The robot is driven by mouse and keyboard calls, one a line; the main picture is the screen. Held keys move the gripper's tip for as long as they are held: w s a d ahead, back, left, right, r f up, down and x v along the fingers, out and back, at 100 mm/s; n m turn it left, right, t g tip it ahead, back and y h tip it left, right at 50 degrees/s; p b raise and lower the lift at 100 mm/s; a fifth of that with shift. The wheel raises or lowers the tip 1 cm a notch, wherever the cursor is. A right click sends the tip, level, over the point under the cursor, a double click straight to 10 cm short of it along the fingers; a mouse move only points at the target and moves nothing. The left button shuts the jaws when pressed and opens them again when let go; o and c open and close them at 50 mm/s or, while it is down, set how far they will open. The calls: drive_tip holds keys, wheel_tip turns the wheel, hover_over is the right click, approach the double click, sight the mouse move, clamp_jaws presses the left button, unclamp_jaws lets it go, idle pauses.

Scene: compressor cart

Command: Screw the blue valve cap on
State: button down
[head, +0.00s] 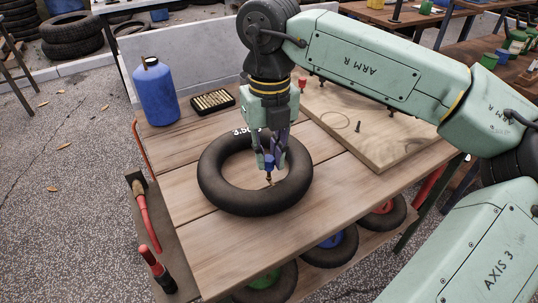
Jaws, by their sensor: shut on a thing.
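A black inner tube (222,191) lies flat on the wooden cart top. A small brass-coloured valve stem (271,181) shows at the inner right side of the tube's ring. The blue valve cap (269,162) is between the fingertips of my gripper (269,166), directly above the valve stem. My gripper points down and is shut on the cap. The cap looks in line with the stem, but I cannot tell whether it touches or sits on the thread. The fingers hide part of the cap and the tube's far right side.
A blue bottle (157,92) and a black tray of small pieces (211,102) stand at the back left. A wooden board (375,125) with pegs and a red cap (302,85) lies to the right. Red-handled tools hang along the left edge. The front of the top is clear.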

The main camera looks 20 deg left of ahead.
drive_tip(key=shift+m, duration=0.7)
drive_tip(key=shift+f+m+b, duration=0.15)
drive_tip(key=shift+m+b, duration=0.55)
drive_tip(key=shift+m, duration=0.9)
drive_tip(key=shift+b, duration=0.3)
drive_tip(key=shift+m+b, duration=0.45)
drive_tip(key=shift+m, duration=1.15)
